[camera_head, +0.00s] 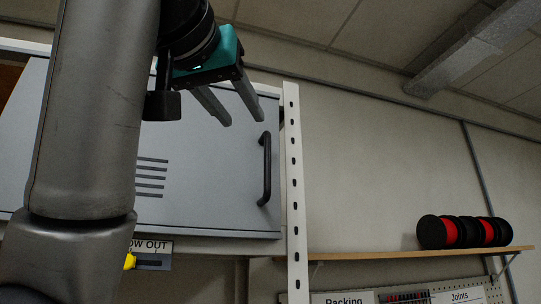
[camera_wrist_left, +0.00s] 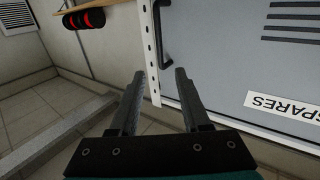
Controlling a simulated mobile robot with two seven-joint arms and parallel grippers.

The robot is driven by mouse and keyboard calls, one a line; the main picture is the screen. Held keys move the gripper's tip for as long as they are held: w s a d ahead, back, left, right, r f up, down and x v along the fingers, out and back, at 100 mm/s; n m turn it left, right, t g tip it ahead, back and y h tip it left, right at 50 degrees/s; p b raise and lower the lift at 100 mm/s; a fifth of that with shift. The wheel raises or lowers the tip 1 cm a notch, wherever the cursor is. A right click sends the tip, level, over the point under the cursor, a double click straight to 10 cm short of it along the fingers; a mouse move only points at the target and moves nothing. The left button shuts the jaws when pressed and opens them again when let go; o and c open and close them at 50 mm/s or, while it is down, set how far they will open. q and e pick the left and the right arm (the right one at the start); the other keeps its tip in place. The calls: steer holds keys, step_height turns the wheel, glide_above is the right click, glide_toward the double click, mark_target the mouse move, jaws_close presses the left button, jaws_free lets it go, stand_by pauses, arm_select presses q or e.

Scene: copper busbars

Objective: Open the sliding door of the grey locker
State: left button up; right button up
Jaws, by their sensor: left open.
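The grey locker door (camera_head: 210,180) fills the left half of the head view, with slots and a black upright bar handle (camera_head: 266,168) near its right edge. The door also shows in the left wrist view (camera_wrist_left: 225,70), with a "SPARES" label (camera_wrist_left: 284,107); the handle (camera_wrist_left: 160,38) stands near the post there. My left gripper (camera_head: 244,120) is open and empty, above and left of the handle in the head view. In the left wrist view its fingers (camera_wrist_left: 158,76) point toward the post and handle, apart from the handle. My arm hides the door's left part. My right gripper is out of view.
A white perforated post (camera_head: 292,190) stands just right of the handle. A wooden shelf (camera_head: 385,255) with black and red rolls (camera_head: 462,232) is on the wall to the right. A label sign (camera_head: 152,246) hangs below the locker. The wall between is clear.

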mark_target(266, 151)
arm_select(q)
steer(key=p+x, duration=0.6)
steer(key=x, duration=0.8)
steer(key=shift+r, duration=0.15)
steer(key=shift+w+d+p, duration=0.1)
steer(key=shift+w+p, duration=0.2)
steer(key=shift+w, duration=0.15)
steer(key=shift+c, duration=0.4)
jaws_close()
